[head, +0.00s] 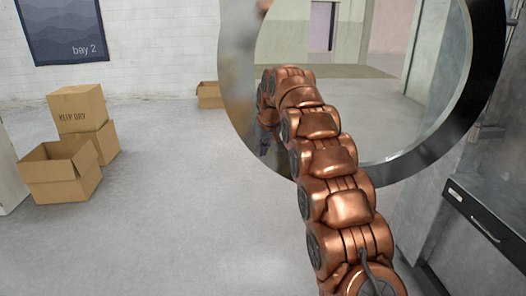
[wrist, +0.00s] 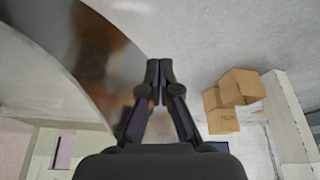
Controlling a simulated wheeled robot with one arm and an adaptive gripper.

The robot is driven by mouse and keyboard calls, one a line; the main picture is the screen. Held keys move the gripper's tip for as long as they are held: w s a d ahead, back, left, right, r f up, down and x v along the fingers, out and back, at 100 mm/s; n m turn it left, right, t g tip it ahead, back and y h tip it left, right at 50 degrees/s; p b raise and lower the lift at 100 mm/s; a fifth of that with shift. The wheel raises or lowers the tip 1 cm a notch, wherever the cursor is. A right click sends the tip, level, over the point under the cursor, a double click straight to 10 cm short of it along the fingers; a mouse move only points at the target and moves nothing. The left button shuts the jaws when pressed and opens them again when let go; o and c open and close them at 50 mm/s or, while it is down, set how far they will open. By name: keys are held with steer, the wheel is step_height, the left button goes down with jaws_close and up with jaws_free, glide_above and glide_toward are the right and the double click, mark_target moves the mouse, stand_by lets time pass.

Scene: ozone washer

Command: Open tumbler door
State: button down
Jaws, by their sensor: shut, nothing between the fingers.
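The tumbler door (head: 455,130) is a round door with a wide shiny rim and a clear middle. In the head view it stands swung out, away from the grey machine front on the right. My copper arm crosses in front of its lower left part, hiding some of the rim. My gripper (wrist: 160,72) is shut and empty in the wrist view. The door's curved rim (wrist: 100,65) lies just left of the fingertips there; I cannot tell whether they touch. In the head view my gripper cannot be made out clearly beyond the arm's bend.
The grey machine (head: 440,210) with a dark handled panel (head: 485,225) stands at the right. Cardboard boxes (head: 60,170) stand on the floor at left, and another box (head: 209,95) is by the back wall. The floor between them and the door is clear.

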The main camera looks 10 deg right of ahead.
steer(key=shift+a+v, duration=0.35)
steer(key=shift+v, duration=4.45)
steer(key=s+g, duration=0.2)
steer(key=s, duration=0.7)
steer(key=s+f+g, duration=0.1)
steer(key=s+f, duration=0.5)
steer(key=s, duration=0.9)
steer(key=s+f+m+g, duration=0.1)
steer(key=s+f, duration=0.5)
steer(key=s, duration=0.9)
steer(key=s+f+m+g, duration=0.1)
steer(key=s+f, duration=0.6)
steer(key=s, duration=0.8)
steer(key=shift+d+g+h+b, duration=0.15)
steer(key=shift+g+h+b, duration=0.25)
steer(key=shift+g, duration=0.2)
